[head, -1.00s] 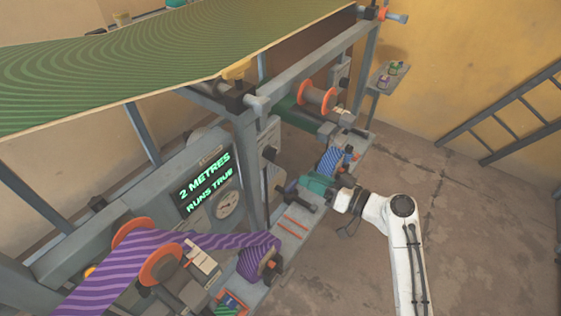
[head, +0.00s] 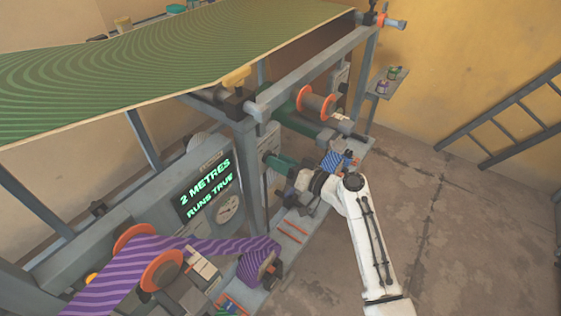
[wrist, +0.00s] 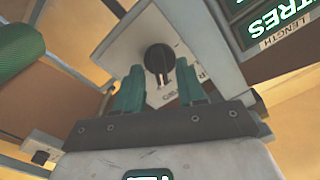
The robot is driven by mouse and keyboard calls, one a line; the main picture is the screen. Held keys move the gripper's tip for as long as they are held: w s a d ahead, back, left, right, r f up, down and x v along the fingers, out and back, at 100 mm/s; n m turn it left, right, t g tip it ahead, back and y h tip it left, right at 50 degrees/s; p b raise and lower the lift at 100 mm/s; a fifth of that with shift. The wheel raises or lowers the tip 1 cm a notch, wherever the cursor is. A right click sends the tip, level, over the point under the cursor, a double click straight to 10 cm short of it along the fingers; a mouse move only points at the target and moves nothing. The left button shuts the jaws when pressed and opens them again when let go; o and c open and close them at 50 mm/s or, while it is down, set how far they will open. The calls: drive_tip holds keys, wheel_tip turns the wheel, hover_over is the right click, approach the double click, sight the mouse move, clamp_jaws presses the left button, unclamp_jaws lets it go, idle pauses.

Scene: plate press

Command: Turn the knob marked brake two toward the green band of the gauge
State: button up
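A round black knob (wrist: 159,60) with a pale mark is on a light grey plate (wrist: 190,30) in the wrist view. Letters on the plate are partly hidden, so I cannot read its name. My gripper (wrist: 161,78) is open, its two green fingers apart on either side of the knob's lower part. I cannot tell whether they touch it. In the head view my gripper (head: 272,160) is at the grey post of the machine, and the knob is hidden. A round white gauge (head: 228,207) sits below the display; its green band is too small to make out.
A display (head: 207,190) with green letters is left of the post. Purple striped cloth (head: 140,262) runs over rollers with orange flanges at lower left. A green striped sheet (head: 170,65) spans above. The floor (head: 470,220) at right is clear; a ladder leans at the wall.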

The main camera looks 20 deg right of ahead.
drive_tip(key=shift+c, duration=0.2)
clamp_jaws()
drive_tip(key=shift+m, duration=0.3)
drive_tip(key=m, duration=0.5)
drive_tip(key=m+p, duration=0.1)
drive_tip(key=m, duration=0.5)
drive_tip(key=shift+d+f, duration=0.1)
drive_tip(key=shift+f, duration=0.1)
drive_tip(key=shift+m+p, duration=0.3)
idle(0.3)
drive_tip(key=shift+o, duration=0.2)
unclamp_jaws()
